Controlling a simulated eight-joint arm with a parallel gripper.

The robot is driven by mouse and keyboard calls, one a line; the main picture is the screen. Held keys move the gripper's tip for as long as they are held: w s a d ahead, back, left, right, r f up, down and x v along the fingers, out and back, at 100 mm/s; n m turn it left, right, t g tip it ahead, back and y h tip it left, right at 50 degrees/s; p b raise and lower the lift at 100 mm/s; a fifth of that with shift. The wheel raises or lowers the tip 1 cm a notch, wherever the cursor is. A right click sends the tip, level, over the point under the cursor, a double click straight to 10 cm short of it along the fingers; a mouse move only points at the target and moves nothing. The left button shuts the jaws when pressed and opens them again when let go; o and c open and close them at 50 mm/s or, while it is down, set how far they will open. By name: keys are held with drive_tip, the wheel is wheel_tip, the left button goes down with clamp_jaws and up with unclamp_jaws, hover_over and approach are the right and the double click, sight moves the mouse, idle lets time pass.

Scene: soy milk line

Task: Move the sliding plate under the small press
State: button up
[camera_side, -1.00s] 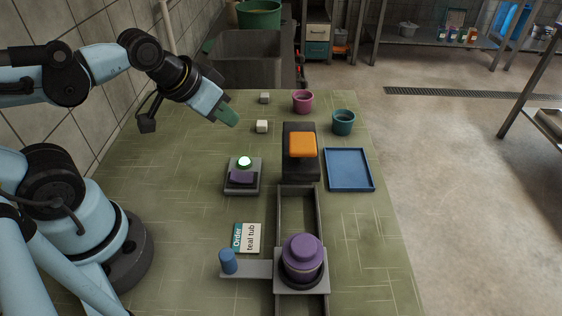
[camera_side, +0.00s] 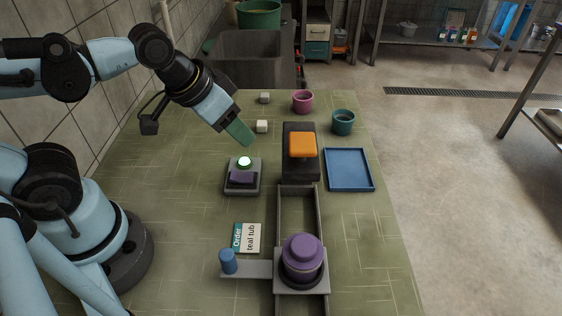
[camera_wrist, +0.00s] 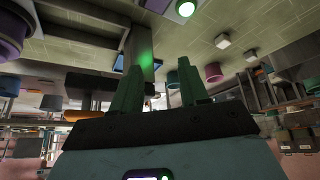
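The grey sliding plate (camera_side: 283,286) is at the near end of a dark straight rail (camera_side: 284,222). A purple round mould (camera_side: 303,257) sits on it. Its side arm ends in an upright blue knob (camera_side: 228,262) at left. The small press (camera_side: 301,173), black with an orange top (camera_side: 302,145), stands at the rail's far end, away from the plate. My gripper (camera_side: 245,139) is above the table, left of the press and away from the plate and knob. In the wrist view its two green fingers (camera_wrist: 160,78) are apart with nothing seen held between them.
A grey device (camera_side: 258,181) with a lit green button (camera_side: 245,162) stands below my gripper. An order card (camera_side: 253,238) reads "teal tub". A blue tray (camera_side: 349,171), teal tub (camera_side: 343,122), pink tub (camera_side: 303,102) and two pale cubes (camera_side: 262,126) lie farther back. The table's left middle is clear.

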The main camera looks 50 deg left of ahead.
drive_tip(key=shift+o, duration=0.4)
drive_tip(key=s+d+m+g, duration=0.3)
drive_tip(key=s+d, duration=0.2)
drive_tip(key=d, duration=0.4)
drive_tip(key=shift+s+r+h, duration=0.3)
drive_tip(key=shift+r+h, duration=0.05)
drive_tip(key=shift+h, duration=0.05)
drive_tip(key=r+m+g+y, duration=0.1)
drive_tip(key=m+g+y, duration=0.1)
drive_tip(key=m+g, duration=0.1)
hover_over(226, 253)
drive_tip(key=shift+f, duration=5.8)
drive_tip(key=shift+c, duration=0.3)
clamp_jaws()
